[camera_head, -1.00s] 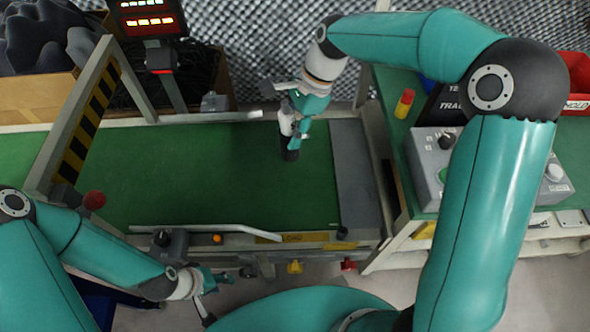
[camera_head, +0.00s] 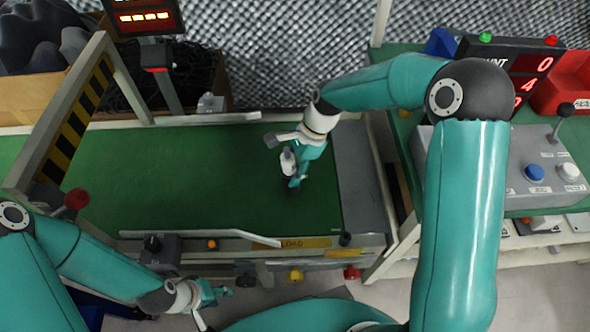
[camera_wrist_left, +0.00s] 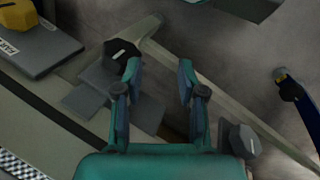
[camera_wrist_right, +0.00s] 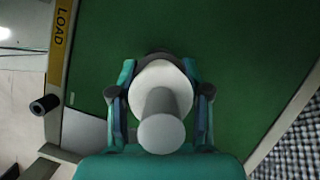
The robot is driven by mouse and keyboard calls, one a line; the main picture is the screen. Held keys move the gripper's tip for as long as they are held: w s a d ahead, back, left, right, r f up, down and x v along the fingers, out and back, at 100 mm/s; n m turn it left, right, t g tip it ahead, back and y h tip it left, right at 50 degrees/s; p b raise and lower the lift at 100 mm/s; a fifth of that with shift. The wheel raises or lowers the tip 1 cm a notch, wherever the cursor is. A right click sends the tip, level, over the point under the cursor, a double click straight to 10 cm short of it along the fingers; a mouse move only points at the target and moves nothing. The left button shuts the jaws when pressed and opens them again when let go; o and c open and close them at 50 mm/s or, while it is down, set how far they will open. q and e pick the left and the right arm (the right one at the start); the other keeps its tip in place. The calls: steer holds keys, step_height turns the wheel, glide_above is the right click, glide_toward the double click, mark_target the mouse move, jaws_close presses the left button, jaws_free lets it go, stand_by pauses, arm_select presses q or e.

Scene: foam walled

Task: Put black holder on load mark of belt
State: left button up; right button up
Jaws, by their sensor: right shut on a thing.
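My right gripper (camera_wrist_right: 159,105) is shut on the holder (camera_wrist_right: 163,118), gripping it from both sides over the green belt (camera_wrist_right: 240,50). From above, the holder shows a grey-white top with a dark part behind it. In the head view the holder (camera_head: 288,162) is partly hidden by the gripper, and I cannot tell whether its base touches the belt. The yellow LOAD label (camera_head: 305,243) is on the belt's near frame; it also shows in the right wrist view (camera_wrist_right: 60,28). My left gripper (camera_wrist_left: 160,95) is open and empty, low in front of the conveyor.
Pale guide rails (camera_head: 200,234) run along the near and far belt edges. A striped gate (camera_head: 75,120) spans the left part. A control box (camera_head: 540,175) stands on the right bench. The belt's middle is clear.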

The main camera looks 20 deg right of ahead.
steer(key=o, duration=1.2)
steer(key=p+v, duration=0.3)
steer(key=v, duration=0.9)
steer(key=shift+r, duration=0.15)
